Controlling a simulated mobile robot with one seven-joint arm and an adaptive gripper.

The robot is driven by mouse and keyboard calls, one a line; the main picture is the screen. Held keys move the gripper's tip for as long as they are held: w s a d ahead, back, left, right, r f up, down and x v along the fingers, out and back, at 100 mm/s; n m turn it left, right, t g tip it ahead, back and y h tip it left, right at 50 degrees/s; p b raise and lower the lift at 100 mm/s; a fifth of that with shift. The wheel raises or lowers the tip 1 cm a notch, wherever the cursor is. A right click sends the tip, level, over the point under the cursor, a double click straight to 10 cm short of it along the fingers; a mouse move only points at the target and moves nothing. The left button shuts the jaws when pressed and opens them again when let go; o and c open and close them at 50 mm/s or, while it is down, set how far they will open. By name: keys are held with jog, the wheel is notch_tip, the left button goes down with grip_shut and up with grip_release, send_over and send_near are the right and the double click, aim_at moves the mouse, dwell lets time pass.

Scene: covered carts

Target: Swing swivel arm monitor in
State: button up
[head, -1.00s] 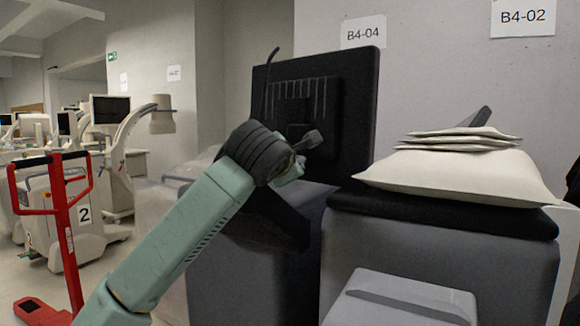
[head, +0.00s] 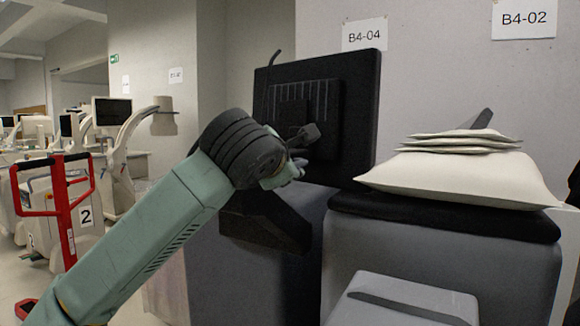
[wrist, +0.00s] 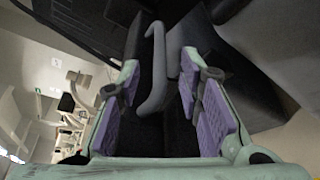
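The black swivel arm monitor (head: 352,125) stands upright on the dark cart in the head view, its ribbed back towards me. My gripper (head: 288,174) is low in front of that back, partly hidden by my own wrist. In the wrist view my gripper (wrist: 161,68) is open, its purple pads spread apart. A curved grey handle-like bar (wrist: 159,75) lies between the fingers, with gaps showing on both sides. In the head view I cannot tell the fingers from the bar clearly.
A grey cart with a black top (head: 440,218) bears a cream pillow (head: 460,178) and folded cloths on the right. A grey box (head: 400,300) stands in front. A red pallet jack (head: 66,215) and medical machines stand at the left. A wall is close behind the monitor.

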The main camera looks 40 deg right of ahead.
jog(key=v, duration=0.5)
dwell(0.4)
